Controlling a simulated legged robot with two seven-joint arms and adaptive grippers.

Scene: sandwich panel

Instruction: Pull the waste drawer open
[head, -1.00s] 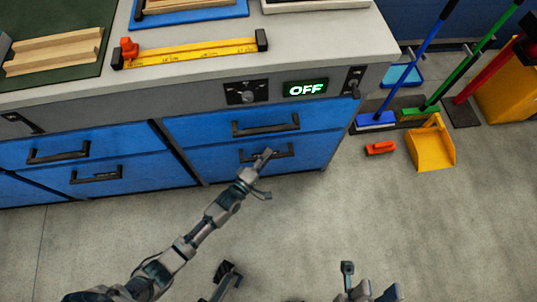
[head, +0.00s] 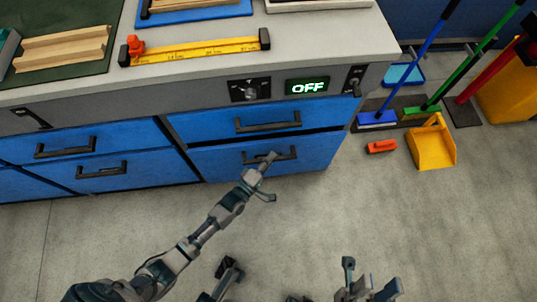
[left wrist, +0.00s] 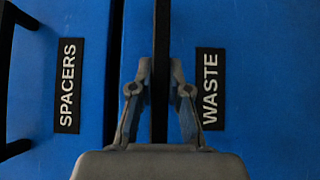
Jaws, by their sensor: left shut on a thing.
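The waste drawer (head: 225,167) is the lower blue drawer at the right end of the bench. A dark gap shows along its top edge, so it stands slightly open. Its black bar handle (head: 284,154) also shows in the left wrist view (left wrist: 161,50), beside the white-on-black WASTE label (left wrist: 210,88). My left gripper (head: 268,160) is shut on this handle, with a finger on each side of it in the left wrist view (left wrist: 160,80). Grey finger-like parts, probably my right gripper (head: 370,283), show at the bottom edge of the head view, apart from the drawer.
The upper right drawer (head: 210,125) is closed above. A drawer labelled SPACERS (left wrist: 67,88) adjoins it in the wrist view. The floor before the drawer is clear.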

